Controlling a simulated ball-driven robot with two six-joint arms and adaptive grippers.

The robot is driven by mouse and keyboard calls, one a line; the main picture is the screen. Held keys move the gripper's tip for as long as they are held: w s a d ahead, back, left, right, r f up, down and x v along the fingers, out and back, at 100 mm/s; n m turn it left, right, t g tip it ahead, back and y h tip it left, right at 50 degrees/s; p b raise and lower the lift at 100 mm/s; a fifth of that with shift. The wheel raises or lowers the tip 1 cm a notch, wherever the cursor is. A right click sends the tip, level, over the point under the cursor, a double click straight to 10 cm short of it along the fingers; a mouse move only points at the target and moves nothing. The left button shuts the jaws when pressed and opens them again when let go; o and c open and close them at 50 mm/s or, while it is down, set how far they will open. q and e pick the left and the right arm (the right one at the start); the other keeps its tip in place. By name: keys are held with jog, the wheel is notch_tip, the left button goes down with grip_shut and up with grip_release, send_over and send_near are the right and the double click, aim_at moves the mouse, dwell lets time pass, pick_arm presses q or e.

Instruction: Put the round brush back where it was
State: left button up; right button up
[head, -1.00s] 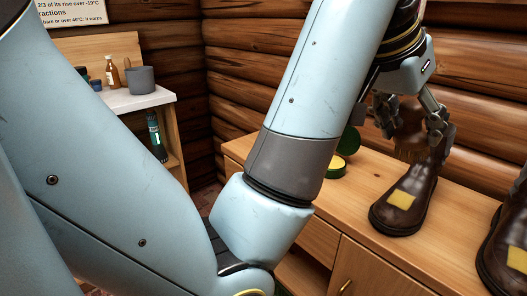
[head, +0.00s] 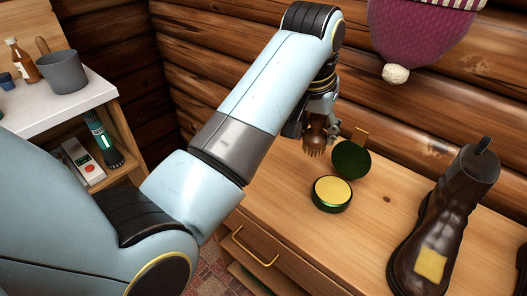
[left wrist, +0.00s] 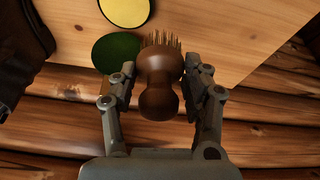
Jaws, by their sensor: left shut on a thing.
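The round brush (head: 316,133) has a brown wooden knob and tan bristles. My left gripper (head: 318,112) is shut on its knob and holds it bristles down, near the log wall at the back of the wooden cabinet top. In the left wrist view the brush (left wrist: 160,85) sits between the two fingers of the gripper (left wrist: 160,88), its bristles towards the cabinet top. I cannot tell whether the bristles touch the wood. My right gripper is not in view.
An open green tin (head: 332,194) of yellow polish stands beside the brush, its lid (head: 351,160) propped up behind. A brown boot (head: 441,225) with a yellow patch stands right. A purple knitted hat (head: 424,35) hangs above. A white-topped shelf (head: 75,108) is at left.

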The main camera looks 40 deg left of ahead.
pick_arm(q)
jog(key=shift+s+a+f, duration=0.2)
jog(key=shift+s+f, duration=0.05)
jog(key=shift+f, duration=0.25)
jog(key=shift+s+a+f, duration=0.15)
jog(key=shift+s+f, duration=0.05)
jog(key=shift+f, duration=0.25)
jog(key=a+f, duration=0.2)
jog(key=a, duration=0.1)
jog(key=a+f, duration=0.2)
jog(key=a, duration=0.2)
jog(key=s+a+f+p, duration=0.1)
jog(key=a+f, duration=0.1)
jog(key=a, duration=0.1)
jog(key=shift+a+f, duration=0.25)
jog(key=shift+f, duration=0.1)
notch_tip(320, 180, down, 3)
jog(key=shift+f, duration=0.4)
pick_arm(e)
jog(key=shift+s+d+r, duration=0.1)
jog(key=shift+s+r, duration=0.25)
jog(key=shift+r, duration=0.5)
pick_arm(q)
jog(key=shift+f, duration=0.15)
jog(key=o, duration=1.3)
jog(key=shift+c, duration=0.2)
